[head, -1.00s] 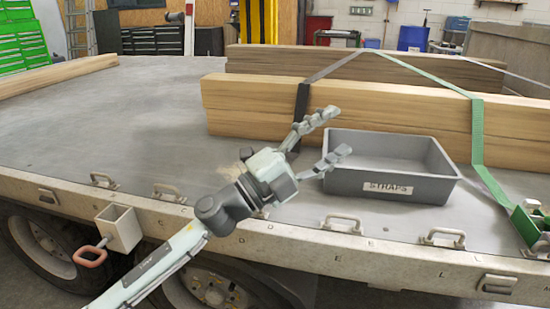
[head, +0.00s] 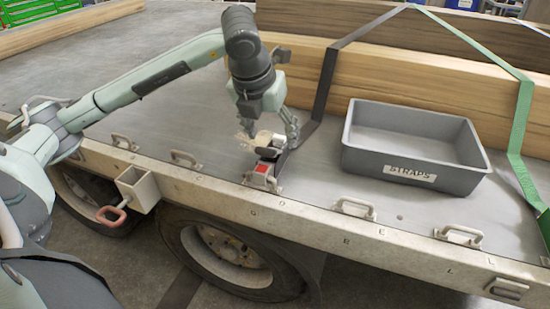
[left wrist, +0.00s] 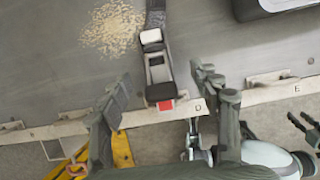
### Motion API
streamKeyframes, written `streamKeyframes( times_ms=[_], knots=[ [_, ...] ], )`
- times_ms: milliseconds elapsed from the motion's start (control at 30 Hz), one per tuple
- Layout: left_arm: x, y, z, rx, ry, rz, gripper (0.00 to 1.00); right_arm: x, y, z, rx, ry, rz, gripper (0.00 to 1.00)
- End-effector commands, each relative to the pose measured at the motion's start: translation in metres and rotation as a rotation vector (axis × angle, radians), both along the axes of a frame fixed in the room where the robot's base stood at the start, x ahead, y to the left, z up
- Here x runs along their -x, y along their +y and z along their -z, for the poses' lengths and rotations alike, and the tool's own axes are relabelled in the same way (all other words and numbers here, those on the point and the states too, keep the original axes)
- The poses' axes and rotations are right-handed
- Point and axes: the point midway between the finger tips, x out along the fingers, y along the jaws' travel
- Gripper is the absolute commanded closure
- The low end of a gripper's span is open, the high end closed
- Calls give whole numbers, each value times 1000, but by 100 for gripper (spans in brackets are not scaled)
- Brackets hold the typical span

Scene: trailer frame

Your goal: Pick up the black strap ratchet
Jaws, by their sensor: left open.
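The black strap ratchet (head: 268,163) sits near the trailer's side rail, at the lower end of a dark strap (head: 325,85) that runs over the lumber. It has a pale handle part and a red patch at its near end. In the left wrist view the ratchet (left wrist: 157,68) lies between and beyond the fingers. My left gripper (head: 269,134) is open and points down over the ratchet, partly hiding it; its spread fingers also show in the left wrist view (left wrist: 161,84). What looks like my right gripper (left wrist: 306,128) shows at that view's right edge, its jaw state unclear.
A grey bin labelled STRAPS (head: 410,163) stands right of the ratchet. Lumber (head: 400,90) lies behind, with a green strap (head: 520,115) at right. Metal handles line the trailer rail (head: 330,225). The deck left of the ratchet is mostly clear, with a sawdust patch (left wrist: 112,27).

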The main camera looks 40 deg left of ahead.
Motion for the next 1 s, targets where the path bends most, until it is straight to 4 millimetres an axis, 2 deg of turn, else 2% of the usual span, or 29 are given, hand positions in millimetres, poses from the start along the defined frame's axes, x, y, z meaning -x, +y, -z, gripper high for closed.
streamKeyframes(
  times_ms=[267,600,867,900,1000],
  knots=[
    [-6,6,28,-15,10,-10,37,2,2,1,0,7,-1,60],
    [-17,9,71,-11,8,-9,37,3,2,13,-7,11,-1,60],
    [-19,9,75,-10,6,-7,37,4,2,15,-8,13,-1,60],
    [-19,9,75,-10,6,-7,38,4,2,15,-8,13,-1,60],
    [-19,9,75,-10,6,-7,51,4,2,15,-8,13,-1,60]
  ],
)
